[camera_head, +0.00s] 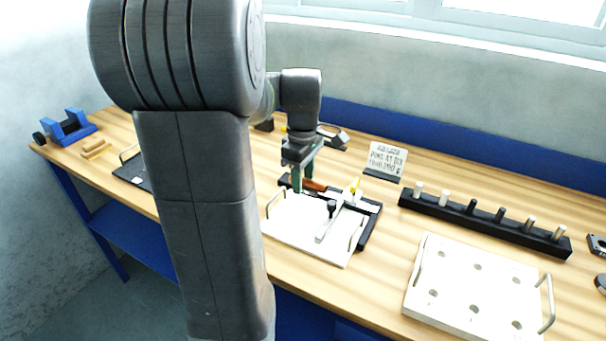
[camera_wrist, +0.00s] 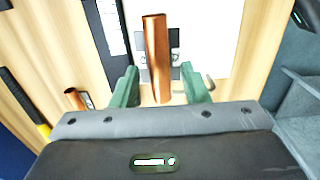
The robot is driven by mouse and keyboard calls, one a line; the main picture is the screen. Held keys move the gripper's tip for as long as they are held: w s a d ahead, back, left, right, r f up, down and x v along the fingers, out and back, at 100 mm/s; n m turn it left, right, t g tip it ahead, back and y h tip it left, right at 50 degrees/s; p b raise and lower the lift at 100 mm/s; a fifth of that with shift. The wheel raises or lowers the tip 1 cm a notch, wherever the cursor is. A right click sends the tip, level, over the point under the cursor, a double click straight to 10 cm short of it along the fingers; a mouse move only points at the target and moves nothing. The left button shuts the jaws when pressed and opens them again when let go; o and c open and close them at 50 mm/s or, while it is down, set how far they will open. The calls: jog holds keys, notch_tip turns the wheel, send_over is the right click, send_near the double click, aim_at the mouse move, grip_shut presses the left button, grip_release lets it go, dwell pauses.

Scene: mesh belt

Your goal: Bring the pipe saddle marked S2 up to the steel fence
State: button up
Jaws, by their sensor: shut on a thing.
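My gripper (camera_head: 297,180) points down over the white board at the middle of the bench. In the wrist view its green fingers (camera_wrist: 160,82) stand on either side of a grey block (camera_wrist: 144,61), and I take this to be the pipe saddle; its marking is too small to read. A copper pipe (camera_wrist: 156,50) runs across the block and hides its middle. The gripper is shut on the block. A pale metal strip (camera_head: 359,203), perhaps the steel fence, lies to the right of the gripper on a black fixture. I cannot tell the gap between block and fence.
The white board (camera_head: 284,229) has wire handles. A second copper piece (camera_wrist: 75,98) is left of the fingers. A yellow knob (camera_head: 355,187) stands on the fixture. A black rack (camera_head: 450,212) with several pegs, a sign (camera_head: 386,158) and a holed white tray (camera_head: 455,275) stand to the right.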

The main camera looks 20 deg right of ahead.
aim_at(310, 190)
jog(key=shift+f+b, duration=1.7)
jog(key=shift+f, duration=1.35)
jog(key=shift+s+d, duration=0.55)
jog(key=shift+s, duration=0.1)
jog(key=o, duration=1.3)
notch_tip(310, 190, up, 14)
jog(key=shift+s+f+p, duration=0.1)
jog(key=shift+p, duration=0.8)
